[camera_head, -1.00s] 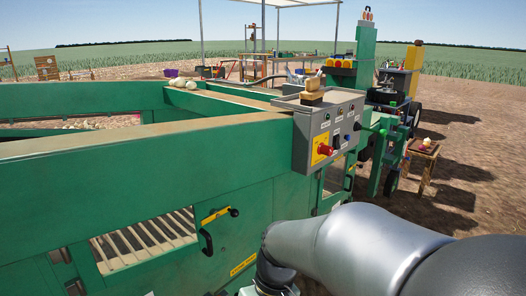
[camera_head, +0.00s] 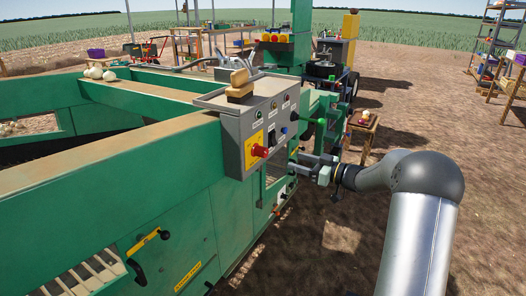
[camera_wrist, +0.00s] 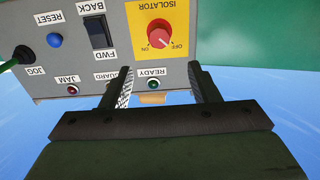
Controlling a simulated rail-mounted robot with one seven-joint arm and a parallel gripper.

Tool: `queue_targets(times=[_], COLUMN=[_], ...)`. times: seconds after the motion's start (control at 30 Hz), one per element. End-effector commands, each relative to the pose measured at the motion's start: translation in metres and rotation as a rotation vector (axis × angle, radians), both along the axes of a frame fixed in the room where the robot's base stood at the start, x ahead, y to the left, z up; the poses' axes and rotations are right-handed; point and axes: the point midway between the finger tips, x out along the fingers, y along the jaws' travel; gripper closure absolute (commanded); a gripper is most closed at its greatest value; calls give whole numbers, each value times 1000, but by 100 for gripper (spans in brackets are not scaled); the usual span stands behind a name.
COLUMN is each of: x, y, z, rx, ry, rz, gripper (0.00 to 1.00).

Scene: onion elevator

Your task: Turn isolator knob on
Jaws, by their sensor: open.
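The red isolator knob (camera_head: 259,151) sits on a yellow plate on the front of the grey control box (camera_head: 233,135). In the wrist view the picture is upside down, and the knob (camera_wrist: 160,35) is at the top centre under the ISOLATOR label. Its white mark appears to lean towards OFF; ON is on the other side. My gripper (camera_head: 302,165) is to the right of the box, apart from the knob. In the wrist view my gripper (camera_wrist: 163,84) is open and empty, its two fingers apart and the knob beyond the gap between them.
Brown blocks (camera_head: 240,86) lie on top of the box. The green machine frame (camera_head: 170,185) runs left. Bare ground lies to the right.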

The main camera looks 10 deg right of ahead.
Motion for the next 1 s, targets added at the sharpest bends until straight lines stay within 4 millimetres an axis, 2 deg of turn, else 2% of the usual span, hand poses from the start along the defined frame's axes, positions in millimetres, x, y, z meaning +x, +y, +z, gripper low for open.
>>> queue_targets(times=[0.1,0.5,0.73,1.0], x=[17,71,88,90], y=[23,85,103,106], z=[0,0,0,-1], rx=[1,0,0,0], ry=[2,4,3,4], rz=[5,4,1,1], gripper=[45,45,45,45])
